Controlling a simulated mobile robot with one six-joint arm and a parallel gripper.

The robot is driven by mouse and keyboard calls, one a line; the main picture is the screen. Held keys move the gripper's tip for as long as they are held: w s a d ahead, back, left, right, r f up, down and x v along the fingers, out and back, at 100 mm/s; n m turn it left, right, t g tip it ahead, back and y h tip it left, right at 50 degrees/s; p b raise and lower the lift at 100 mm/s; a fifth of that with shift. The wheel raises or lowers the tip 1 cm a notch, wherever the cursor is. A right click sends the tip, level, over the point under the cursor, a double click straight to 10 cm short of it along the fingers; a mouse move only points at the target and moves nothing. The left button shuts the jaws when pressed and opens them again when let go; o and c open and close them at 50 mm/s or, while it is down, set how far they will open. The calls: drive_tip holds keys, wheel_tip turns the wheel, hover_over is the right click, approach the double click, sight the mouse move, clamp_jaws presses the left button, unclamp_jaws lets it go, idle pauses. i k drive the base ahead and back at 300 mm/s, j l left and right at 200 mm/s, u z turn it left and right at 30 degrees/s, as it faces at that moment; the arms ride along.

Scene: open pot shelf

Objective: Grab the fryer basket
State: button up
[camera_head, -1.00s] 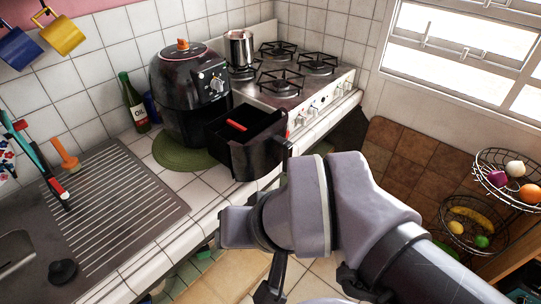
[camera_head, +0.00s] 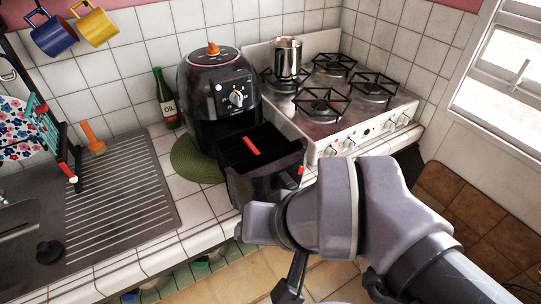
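The fryer basket (camera_head: 258,180) is a black, open-topped drawer in front of the black air fryer (camera_head: 207,112). It sits pulled out at the counter's front edge, with a red piece (camera_head: 251,146) showing inside its opening. Dark finger-like parts of my gripper (camera_head: 292,275) show below the wrist. Whether they are open or shut, or touch the basket, I cannot tell.
The gas stove (camera_head: 341,128) with a steel pot (camera_head: 288,58) stands right of the fryer. A green oil bottle (camera_head: 167,98) is left of it, on the tiled counter. A metal sink drainer (camera_head: 120,195) fills the left side. A green mat (camera_head: 190,160) lies under the fryer.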

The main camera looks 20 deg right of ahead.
sight(258, 165)
drive_tip(key=l+u, duration=0.25)
drive_tip(key=l, duration=0.35)
drive_tip(key=i+l, duration=0.55)
drive_tip(key=l, duration=0.15)
drive_tip(key=j+u, duration=0.05)
